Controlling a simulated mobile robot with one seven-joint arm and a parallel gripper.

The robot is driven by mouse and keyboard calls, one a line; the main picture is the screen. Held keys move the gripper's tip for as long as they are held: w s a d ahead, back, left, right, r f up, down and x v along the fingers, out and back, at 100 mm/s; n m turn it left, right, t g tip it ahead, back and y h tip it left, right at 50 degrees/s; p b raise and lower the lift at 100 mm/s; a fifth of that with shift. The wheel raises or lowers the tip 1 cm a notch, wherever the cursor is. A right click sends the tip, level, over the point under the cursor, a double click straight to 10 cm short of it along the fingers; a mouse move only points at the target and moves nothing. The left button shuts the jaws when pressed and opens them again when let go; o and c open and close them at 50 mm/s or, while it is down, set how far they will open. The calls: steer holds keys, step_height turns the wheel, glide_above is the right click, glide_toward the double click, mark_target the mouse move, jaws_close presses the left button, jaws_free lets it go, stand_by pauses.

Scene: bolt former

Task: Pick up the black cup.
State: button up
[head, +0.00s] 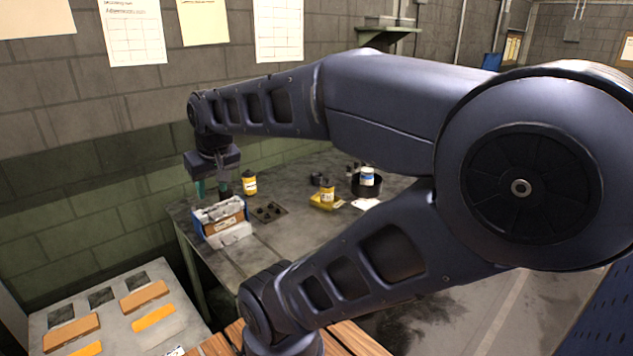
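My gripper (212,188) points down at the left end of the grey table (285,240), above or just behind a box. A teal upright shape and a black upright shape (224,194) show under its body; I cannot tell which are fingers and which are objects. I cannot say whether it is open or holds anything. No black cup can be made out for certain. A small dark object (316,179) stands mid-table, behind a yellow container, and could be a cup. A wide black pan (376,187) sits further right.
An open box (226,226) with greyish contents stands at the table's left edge. My arm hides the table's right part. A wall stands behind.

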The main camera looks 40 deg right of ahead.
stand_by(0.4)
steer(key=o, duration=0.9)
steer(key=shift+c, duration=0.2)
steer(key=w+d+r+m, duration=0.3)
steer(key=w+d+m, duration=0.35)
steer(key=w, duration=0.75)
steer(key=w+d+f+m+g+h, duration=0.1)
steer(key=w+d+f+m, duration=0.15)
steer(key=w+d, duration=1.2)
steer(key=m+g+h, duration=0.4)
steer(key=m, duration=0.6)
glide_toward(317, 175)
steer(key=shift+s+d+f, duration=0.35)
steer(key=shift+d+f, duration=0.05)
steer(key=shift+f, duration=0.95)
steer(key=shift+s+d+f, duration=0.35)
steer(key=shift+d+f, duration=0.05)
steer(key=shift+f, duration=0.9)
steer(key=shift+s+d+f, duration=0.35)
steer(key=shift+f, duration=1)
